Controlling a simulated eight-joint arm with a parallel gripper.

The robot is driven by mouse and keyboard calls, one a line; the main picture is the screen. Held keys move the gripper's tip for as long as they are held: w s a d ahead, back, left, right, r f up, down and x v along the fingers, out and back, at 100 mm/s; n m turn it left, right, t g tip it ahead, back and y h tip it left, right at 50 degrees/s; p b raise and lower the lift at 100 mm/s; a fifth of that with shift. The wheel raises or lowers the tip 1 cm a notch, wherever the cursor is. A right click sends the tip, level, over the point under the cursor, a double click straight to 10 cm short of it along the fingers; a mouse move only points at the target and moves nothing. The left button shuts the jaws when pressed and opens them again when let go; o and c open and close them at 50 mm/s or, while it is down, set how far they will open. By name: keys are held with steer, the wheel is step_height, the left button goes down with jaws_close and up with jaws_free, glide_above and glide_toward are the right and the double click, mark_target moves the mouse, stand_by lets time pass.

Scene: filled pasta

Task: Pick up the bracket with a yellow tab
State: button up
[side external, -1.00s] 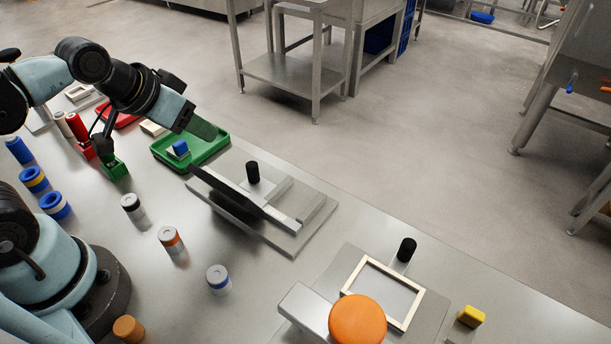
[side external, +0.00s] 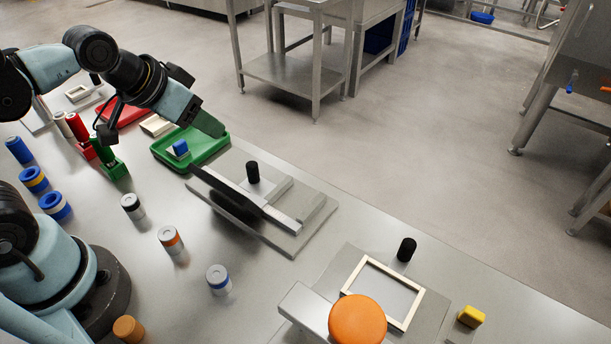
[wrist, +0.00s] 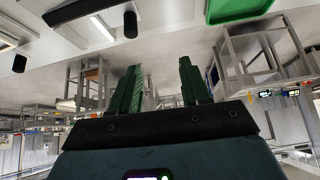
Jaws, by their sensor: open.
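A yellow tab (side external: 471,316) stands out at the far right front of the table in the side view. It sits on a small grey piece (side external: 459,334), which looks like the bracket and is partly cut off by the lower edge. My gripper (side external: 210,124) is far to the left of it, above the green tray. In the wrist view my green fingers (wrist: 160,85) are spread apart with nothing between them. The yellow tab does not show in the wrist view.
The green tray (side external: 218,153) holds a blue-tabbed piece (side external: 180,148). A grey fixture with a black knob (side external: 253,172) and a pale frame (side external: 414,307) with another black knob (side external: 407,249) lie between. A large orange disc (side external: 357,320) stands left of the yellow tab. Several cylinders stand front left.

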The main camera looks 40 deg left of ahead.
steer(key=w+d+r+m+g+h, duration=0.1)
steer(key=w+d+r+m, duration=0.15)
steer(key=d, duration=0.25)
steer(key=w+d+r+m+g+h, duration=0.1)
steer(key=w+d+r+m, duration=0.15)
steer(key=d, duration=0.25)
steer(key=m+g, duration=0.5)
steer(key=m, duration=0.7)
glide_above(476, 313)
steer(key=a, duration=0.2)
steer(key=shift+h, duration=0.4)
steer(key=x, duration=0.3)
steer(key=a+x, duration=0.1)
steer(key=x, duration=0.3)
steer(key=a+x, duration=0.1)
steer(key=x, duration=0.3)
steer(key=shift+w+a+f, duration=0.15)
steer(key=shift+a+f, duration=0.05)
steer(key=shift+f, duration=0.25)
steer(key=shift+a+x, duration=0.1)
steer(key=shift+x, duration=1.35)
steer(key=shift+a+x, duration=0.15)
steer(key=shift+x, duration=1.35)
jaws_close()
